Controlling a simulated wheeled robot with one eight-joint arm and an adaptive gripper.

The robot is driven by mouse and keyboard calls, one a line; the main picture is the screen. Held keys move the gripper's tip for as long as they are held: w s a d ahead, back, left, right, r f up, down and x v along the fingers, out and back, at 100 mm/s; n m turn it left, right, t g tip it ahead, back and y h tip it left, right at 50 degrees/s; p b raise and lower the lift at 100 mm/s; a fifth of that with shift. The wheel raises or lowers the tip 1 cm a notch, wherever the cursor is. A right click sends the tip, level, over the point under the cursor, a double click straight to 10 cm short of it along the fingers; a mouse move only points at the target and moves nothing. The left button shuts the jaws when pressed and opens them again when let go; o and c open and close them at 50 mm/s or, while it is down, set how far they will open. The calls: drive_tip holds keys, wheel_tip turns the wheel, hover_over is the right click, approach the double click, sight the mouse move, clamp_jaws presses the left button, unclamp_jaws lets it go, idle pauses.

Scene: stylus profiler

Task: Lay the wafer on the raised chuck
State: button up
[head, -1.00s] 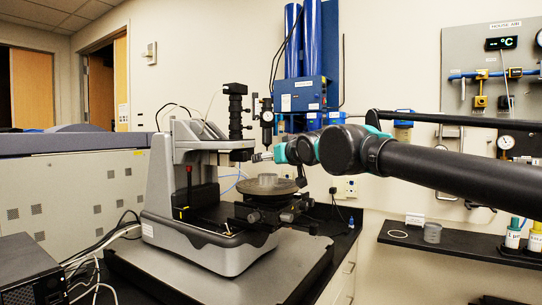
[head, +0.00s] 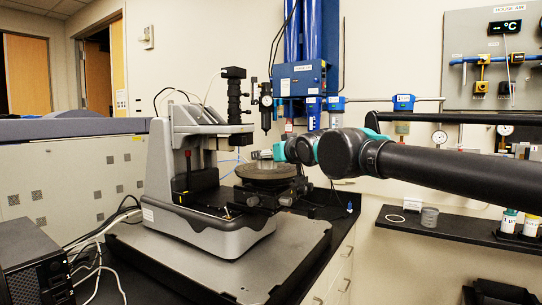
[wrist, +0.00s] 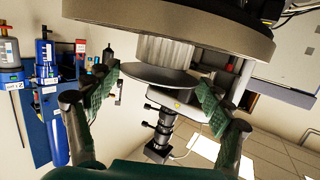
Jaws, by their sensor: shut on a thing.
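In the wrist view, which looks upside down, my gripper (wrist: 158,78) is shut on the wafer (wrist: 160,80), a thin grey disc with a green-padded finger at each side edge. The raised chuck (wrist: 165,50) is a ribbed grey cylinder rising from the round stage (wrist: 165,20). The wafer lies across the chuck's top end, very close to it; I cannot tell whether they touch. In the head view my gripper (head: 262,155) is low over the round stage (head: 262,174). There the wafer is not clearly seen, and the chuck is mostly hidden behind the gripper.
The profiler's grey body (head: 178,165) stands left of the stage, with a black camera column (head: 234,97) just behind and above my gripper. A blue filter unit (head: 303,78) hangs on the wall behind. A shelf (head: 450,232) holds small items at the right.

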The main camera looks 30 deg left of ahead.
drive_tip(key=shift+f, duration=0.55)
idle(0.4)
drive_tip(key=o, duration=1.7)
drive_tip(key=shift+d, duration=0.1)
drive_tip(key=shift+v, duration=3.45)
drive_tip(key=v, duration=1.2)
drive_tip(key=shift+w+d+r, duration=0.1)
